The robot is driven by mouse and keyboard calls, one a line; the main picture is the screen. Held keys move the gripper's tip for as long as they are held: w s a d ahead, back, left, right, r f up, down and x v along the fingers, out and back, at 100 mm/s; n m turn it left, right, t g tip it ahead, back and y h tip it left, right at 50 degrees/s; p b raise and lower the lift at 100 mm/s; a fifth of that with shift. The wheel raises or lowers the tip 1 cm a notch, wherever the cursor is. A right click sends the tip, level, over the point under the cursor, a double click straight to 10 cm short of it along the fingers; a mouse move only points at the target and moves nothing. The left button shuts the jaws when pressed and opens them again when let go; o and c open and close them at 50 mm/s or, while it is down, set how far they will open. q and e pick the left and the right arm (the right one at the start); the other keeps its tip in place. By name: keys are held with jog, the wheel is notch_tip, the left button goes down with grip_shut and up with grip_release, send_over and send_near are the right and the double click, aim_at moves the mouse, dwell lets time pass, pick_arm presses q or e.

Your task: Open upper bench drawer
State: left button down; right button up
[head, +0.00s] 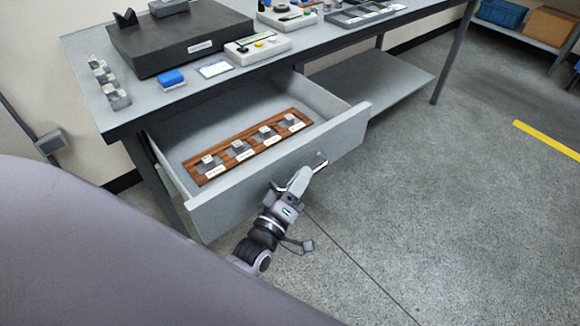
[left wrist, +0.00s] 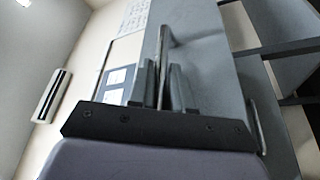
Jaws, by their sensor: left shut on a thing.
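The upper bench drawer (head: 345,131) stands pulled out from under the bench top in the head view. Its grey front faces me, and a wooden strip (head: 225,167) with several small labelled metal blocks lies inside. My left gripper (head: 303,178) is at the drawer front, shut on the drawer's bar handle (head: 321,161). In the left wrist view, the fingers (left wrist: 162,88) close around the thin handle bar (left wrist: 164,45), with the grey drawer front beside them. My right gripper is not in view.
The bench top (head: 118,122) holds a black block (head: 180,40), a blue item (head: 171,78), a control box (head: 257,47) and small metal blocks. A lower shelf (head: 385,80) sits right of the drawer. The floor (head: 440,190) on the right is clear.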

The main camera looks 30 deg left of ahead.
pick_arm(q)
jog(key=shift+s+d, duration=0.15)
jog(key=shift+d, duration=0.05)
jog(key=c, duration=1.4)
grip_release()
jog(key=shift+s, duration=0.1)
jog(key=v, duration=0.7)
